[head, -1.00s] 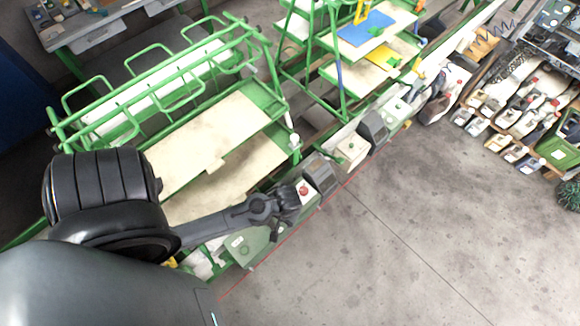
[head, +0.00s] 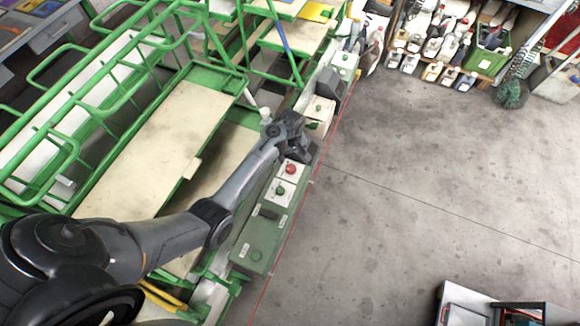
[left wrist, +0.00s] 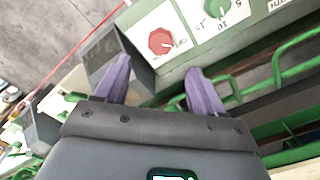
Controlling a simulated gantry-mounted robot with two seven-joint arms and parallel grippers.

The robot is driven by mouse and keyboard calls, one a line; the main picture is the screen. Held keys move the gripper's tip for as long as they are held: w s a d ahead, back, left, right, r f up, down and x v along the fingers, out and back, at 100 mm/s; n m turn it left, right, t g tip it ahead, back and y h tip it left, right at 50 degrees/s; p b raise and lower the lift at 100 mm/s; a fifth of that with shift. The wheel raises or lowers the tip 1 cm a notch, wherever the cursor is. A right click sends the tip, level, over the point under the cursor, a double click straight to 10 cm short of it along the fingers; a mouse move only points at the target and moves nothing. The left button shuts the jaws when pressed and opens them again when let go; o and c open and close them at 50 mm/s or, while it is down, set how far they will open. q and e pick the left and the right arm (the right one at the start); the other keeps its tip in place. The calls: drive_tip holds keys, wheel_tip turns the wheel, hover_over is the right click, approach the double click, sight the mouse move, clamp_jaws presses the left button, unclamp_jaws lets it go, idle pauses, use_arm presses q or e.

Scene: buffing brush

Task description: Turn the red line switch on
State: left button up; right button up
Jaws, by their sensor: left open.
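The red line switch is a red knob (head: 291,169) on a white plate, set in a long green control panel (head: 262,228). In the left wrist view the red knob (left wrist: 162,41) has a many-sided outline and sits just beyond my fingertips. My left gripper (head: 297,148) is over the panel, beside the knob on its far side. In the left wrist view its two purple fingers (left wrist: 157,72) are spread and empty, apart from the knob. My right gripper is not in view.
A green knob (head: 280,190) on a white plate sits next to the red one. Green tube racks (head: 120,95) with wooden boards lie left. The concrete floor (head: 400,180) right is mostly clear.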

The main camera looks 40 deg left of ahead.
sight(291, 168)
use_arm(q)
wheel_tip(291, 168, down, 9)
drive_tip(key=shift+r+b, duration=0.1)
drive_tip(key=shift+b, duration=0.65)
drive_tip(key=c, duration=1.1)
drive_tip(key=shift+o, duration=0.2)
